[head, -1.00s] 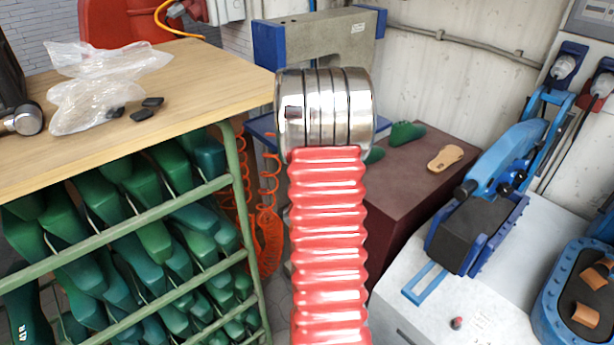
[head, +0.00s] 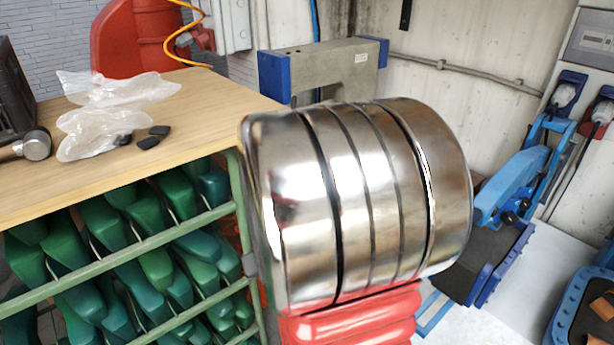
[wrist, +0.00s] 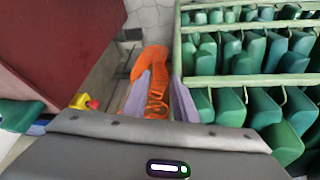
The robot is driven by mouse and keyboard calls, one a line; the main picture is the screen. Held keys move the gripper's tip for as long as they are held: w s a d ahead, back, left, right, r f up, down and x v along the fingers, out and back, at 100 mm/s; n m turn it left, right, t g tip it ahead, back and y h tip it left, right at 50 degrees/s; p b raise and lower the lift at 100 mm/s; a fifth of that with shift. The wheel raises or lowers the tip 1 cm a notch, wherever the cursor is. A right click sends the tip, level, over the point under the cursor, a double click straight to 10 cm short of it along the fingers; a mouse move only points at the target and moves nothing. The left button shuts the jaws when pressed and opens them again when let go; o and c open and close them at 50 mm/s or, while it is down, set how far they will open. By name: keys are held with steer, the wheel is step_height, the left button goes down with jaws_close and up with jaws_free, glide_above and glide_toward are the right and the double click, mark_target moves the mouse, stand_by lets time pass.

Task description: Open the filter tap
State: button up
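I cannot pick out the filter tap for certain. A small yellow piece with a red knob (wrist: 86,102) shows at the left in the wrist view, left of my gripper and apart from it; it may be the tap. My gripper (wrist: 159,96) shows in the wrist view as two pale purple fingers, spread apart with nothing held between them. An orange coiled hose (wrist: 155,72) shows in and beyond the gap. In the head view, my silver joint and red bellows fill the middle, and my gripper does not show.
A wooden-topped bench (head: 205,92) with plastic bags (head: 95,120) stands left. Its green rack (head: 130,245) holds many green lasts, also close to the gripper's right in the wrist view (wrist: 235,60). A dark red block (wrist: 55,40) lies left. Blue machines (head: 515,180) stand right.

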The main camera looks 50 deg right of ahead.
steer(key=s+a+r+n+y, duration=0.1)
steer(key=s+a+r+n, duration=0.2)
steer(key=a+r, duration=0.7)
steer(key=s+a+r+n+t+y, duration=0.1)
steer(key=s+a+r, duration=0.3)
steer(key=a+r, duration=0.6)
steer(key=a+n, duration=0.1)
steer(key=a, duration=0.3)
steer(key=shift+n+t+y, duration=0.3)
steer(key=shift+n+y, duration=0.1)
steer(key=shift+a+f, duration=0.1)
steer(key=shift+a, duration=0.15)
